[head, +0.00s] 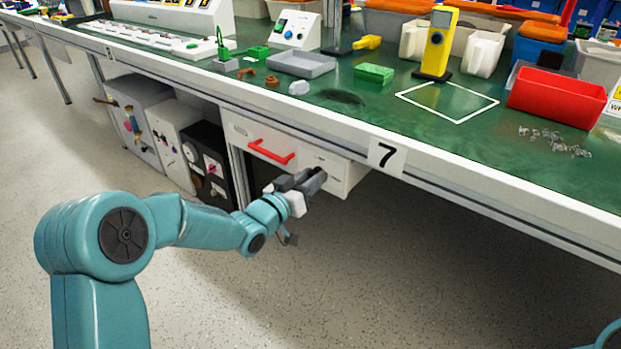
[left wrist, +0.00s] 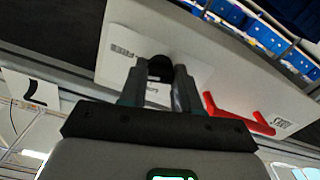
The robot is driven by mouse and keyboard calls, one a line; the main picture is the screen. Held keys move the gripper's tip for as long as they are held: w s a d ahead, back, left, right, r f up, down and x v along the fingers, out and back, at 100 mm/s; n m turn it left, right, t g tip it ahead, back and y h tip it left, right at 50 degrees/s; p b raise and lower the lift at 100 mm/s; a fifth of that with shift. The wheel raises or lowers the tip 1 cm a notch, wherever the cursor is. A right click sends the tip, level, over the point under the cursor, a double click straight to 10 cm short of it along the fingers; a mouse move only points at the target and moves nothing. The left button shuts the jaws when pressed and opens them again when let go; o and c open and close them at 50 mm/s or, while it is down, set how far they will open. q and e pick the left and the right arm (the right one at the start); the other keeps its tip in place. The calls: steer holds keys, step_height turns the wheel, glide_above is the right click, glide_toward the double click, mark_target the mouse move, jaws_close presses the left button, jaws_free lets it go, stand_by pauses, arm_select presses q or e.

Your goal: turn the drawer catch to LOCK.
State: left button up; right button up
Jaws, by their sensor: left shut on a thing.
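The white drawer (head: 243,128) under the bench has a red bar handle (head: 272,153), seen also in the left wrist view (left wrist: 236,115). The drawer catch, a dark round knob (left wrist: 160,67), stands on a pale plate (left wrist: 122,72) on the drawer front. My left gripper (head: 318,180) is at the right part of the drawer front. In the left wrist view its two fingers (left wrist: 159,88) are on either side of the knob and shut on it. The pointer of the catch and its markings are hidden or too small to read. My right gripper is out of view.
The green bench top (head: 335,100) overhangs the drawer, with a number 7 label (head: 386,156) on its edge. A red bin (head: 557,97) and a yellow device (head: 437,43) stand on top. Cabinets (head: 175,140) stand left of the drawer. The floor before it is clear.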

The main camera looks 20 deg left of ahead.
arm_select(q)
steer(key=shift+n+p, duration=1.9)
steer(key=shift+n, duration=5.7)
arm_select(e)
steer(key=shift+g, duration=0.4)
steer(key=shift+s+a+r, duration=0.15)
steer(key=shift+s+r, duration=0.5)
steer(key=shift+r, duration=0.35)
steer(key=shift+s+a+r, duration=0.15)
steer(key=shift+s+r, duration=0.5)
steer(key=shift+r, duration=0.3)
arm_select(q)
steer(key=o, duration=1.1)
steer(key=shift+c, duration=0.2)
